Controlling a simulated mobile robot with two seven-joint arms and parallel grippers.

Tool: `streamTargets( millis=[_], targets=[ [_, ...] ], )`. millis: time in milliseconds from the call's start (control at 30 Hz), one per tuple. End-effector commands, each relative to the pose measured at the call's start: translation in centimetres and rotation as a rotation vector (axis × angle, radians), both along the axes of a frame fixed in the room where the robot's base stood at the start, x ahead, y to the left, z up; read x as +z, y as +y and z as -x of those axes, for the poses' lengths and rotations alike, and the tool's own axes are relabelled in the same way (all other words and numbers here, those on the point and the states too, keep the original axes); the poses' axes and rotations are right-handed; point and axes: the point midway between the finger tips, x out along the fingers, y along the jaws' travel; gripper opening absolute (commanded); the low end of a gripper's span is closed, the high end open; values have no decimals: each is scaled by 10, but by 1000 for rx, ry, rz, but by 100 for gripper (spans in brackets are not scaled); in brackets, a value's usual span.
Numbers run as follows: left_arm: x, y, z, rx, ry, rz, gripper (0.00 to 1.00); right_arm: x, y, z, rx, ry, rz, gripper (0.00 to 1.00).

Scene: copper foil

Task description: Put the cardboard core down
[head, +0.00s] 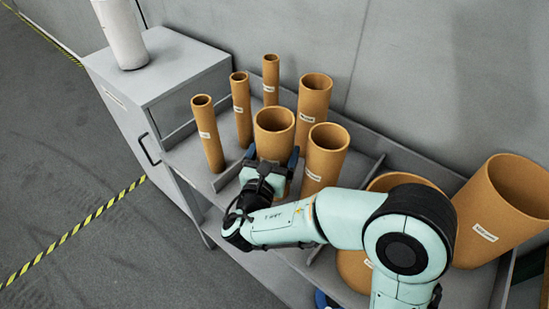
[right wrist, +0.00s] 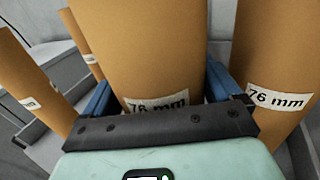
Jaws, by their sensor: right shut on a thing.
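A wide brown cardboard core (head: 274,132) stands upright in the jaws of my right gripper (head: 271,158). The blue fingers are on either side of it. In the right wrist view this core (right wrist: 143,50) fills the middle and carries a "76 mm" label. Its lower end is hidden behind my gripper, so I cannot tell whether it touches the shelf. A similar core (head: 326,150) stands close on its right; it also shows with a "76 mm" label in the right wrist view (right wrist: 275,60). My left gripper is not in view.
Three narrow cores (head: 208,135) stand to the left and behind on the grey shelf (head: 188,155). Another core (head: 314,98) stands behind right. Larger cores (head: 505,205) are at the right beyond a divider (head: 362,175). A grey cabinet (head: 165,75) bears a white roll (head: 121,32).

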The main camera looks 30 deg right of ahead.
Motion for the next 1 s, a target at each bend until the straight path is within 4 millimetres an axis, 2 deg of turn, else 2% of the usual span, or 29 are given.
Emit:
streamTargets(
  millis=[33,133,533,567,600,900,1000],
  targets=[
    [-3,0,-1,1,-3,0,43,-10,0,0,0,2,2,52],
    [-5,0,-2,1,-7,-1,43,-18,0,0,0,1,1,52],
    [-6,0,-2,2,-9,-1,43,-22,0,0,-1,-1,0,52],
    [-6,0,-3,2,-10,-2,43,-23,0,0,-1,1,-1,95],
    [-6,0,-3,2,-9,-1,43,-22,0,0,-1,0,0,100],
    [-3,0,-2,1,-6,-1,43,-17,1,1,0,-1,-1,100],
    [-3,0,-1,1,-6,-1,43,-18,11,10,4,1,-1,100]
  ],
)
